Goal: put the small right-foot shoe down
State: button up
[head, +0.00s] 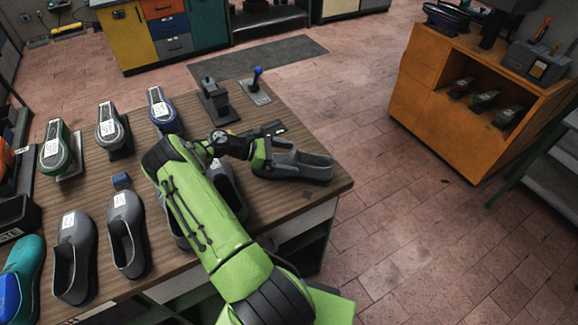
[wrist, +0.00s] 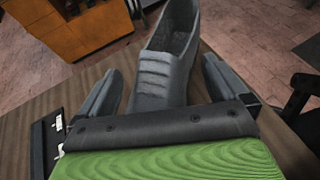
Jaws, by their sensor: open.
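A grey shoe (head: 295,166) lies at the right end of the wooden bench (head: 272,205) in the head view, its opening toward the right. It also shows in the wrist view (wrist: 160,75), its ribbed upper reaching in between the fingers. My gripper (head: 272,147) is at the shoe's left end in the head view. In the wrist view my gripper (wrist: 160,88) is open, with one finger on each side of the shoe and gaps visible beside it. Whether the shoe's sole fully touches the bench is hard to tell.
More grey shoes (head: 126,235) stand along the bench's near side, one partly behind my arm. Shoe forms with labels (head: 114,130) line the far side. A small press (head: 213,101) and a blue-knobbed lever (head: 257,84) stand at the back. An orange cabinet (head: 437,98) is across the floor.

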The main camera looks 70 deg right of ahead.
aim_at(287, 157)
jog(key=shift+s+d, duration=0.1)
jog(key=shift+s, duration=0.1)
jog(key=c, duration=1.8)
notch_tip(287, 157, up, 10)
jog(key=shift+w+p, duration=0.1)
jog(key=shift+p, duration=0.35)
grip_shut()
